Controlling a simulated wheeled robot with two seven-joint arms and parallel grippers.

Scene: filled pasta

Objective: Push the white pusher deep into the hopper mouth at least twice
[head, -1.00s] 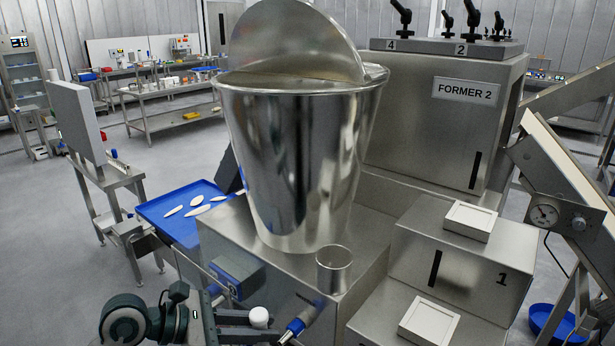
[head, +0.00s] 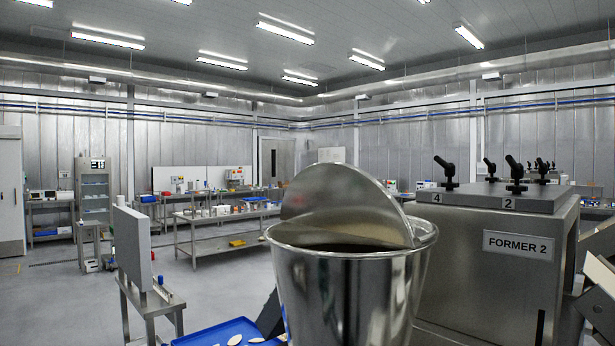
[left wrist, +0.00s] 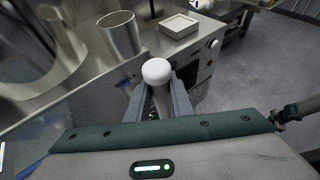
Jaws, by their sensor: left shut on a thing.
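In the left wrist view my left gripper (left wrist: 158,104) is shut on the white pusher (left wrist: 157,72), whose rounded white head sticks up between the two fingers. The large steel hopper (head: 345,290) stands in the lower middle of the head view, its round lid tilted up at the back and its mouth (head: 350,247) partly visible. In the left wrist view the pusher is apart from the small steel cup (left wrist: 120,35) on the machine's top. Neither gripper shows in the head view now.
The FORMER 2 machine (head: 500,255) with black levers on top stands right of the hopper. A blue tray (head: 215,335) with pale pieces lies to the left. A grey panel (head: 131,247) on a stand is farther left.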

